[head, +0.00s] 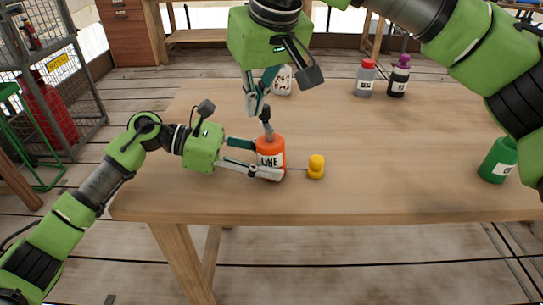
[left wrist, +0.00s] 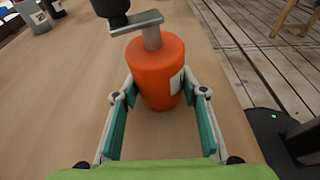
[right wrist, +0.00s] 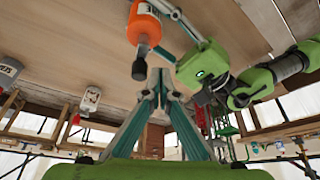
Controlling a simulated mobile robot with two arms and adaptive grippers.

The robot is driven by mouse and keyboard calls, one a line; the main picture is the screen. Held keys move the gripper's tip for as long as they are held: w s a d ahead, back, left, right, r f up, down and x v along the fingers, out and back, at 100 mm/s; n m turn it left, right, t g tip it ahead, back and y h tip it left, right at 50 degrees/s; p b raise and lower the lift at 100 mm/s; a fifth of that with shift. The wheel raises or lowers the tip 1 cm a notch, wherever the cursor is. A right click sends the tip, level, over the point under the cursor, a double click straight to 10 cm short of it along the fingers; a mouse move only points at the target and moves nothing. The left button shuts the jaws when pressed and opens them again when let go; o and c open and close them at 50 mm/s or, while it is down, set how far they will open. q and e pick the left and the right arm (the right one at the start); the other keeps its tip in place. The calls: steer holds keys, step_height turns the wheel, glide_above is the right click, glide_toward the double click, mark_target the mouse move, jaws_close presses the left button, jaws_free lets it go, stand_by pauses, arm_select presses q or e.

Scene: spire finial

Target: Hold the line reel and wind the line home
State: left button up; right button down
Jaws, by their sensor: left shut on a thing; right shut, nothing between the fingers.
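The orange line reel (head: 270,150) stands upright near the table's front edge; its label reads LINE. A grey crank (left wrist: 150,32) with a black knob (head: 266,114) sits on top. A thin line runs from the reel to a yellow stopper-like piece (head: 316,168) on its right. My left gripper (head: 268,160) is shut around the reel's body, one finger on each side, also in the left wrist view (left wrist: 160,97). My right gripper (head: 254,108) is shut and empty, pointing down close beside the knob. In the right wrist view its fingertips (right wrist: 160,76) appear apart from the knob (right wrist: 140,70).
A white patterned container (head: 283,82), a red-capped grey bottle (head: 365,80) and a purple-capped dark bottle (head: 398,78) stand toward the back. A green container (head: 499,160) stands at the right. The table (head: 400,185) is clear around the yellow piece.

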mark_target(260, 138)
steer(key=shift+f, duration=0.2)
steer(key=shift+f, duration=1.3)
steer(key=shift+w+d, duration=0.1)
steer(key=shift+w, duration=0.05)
steer(key=shift+w+d, duration=0.3)
steer(key=shift+w, duration=0.6)
stand_by(0.5)
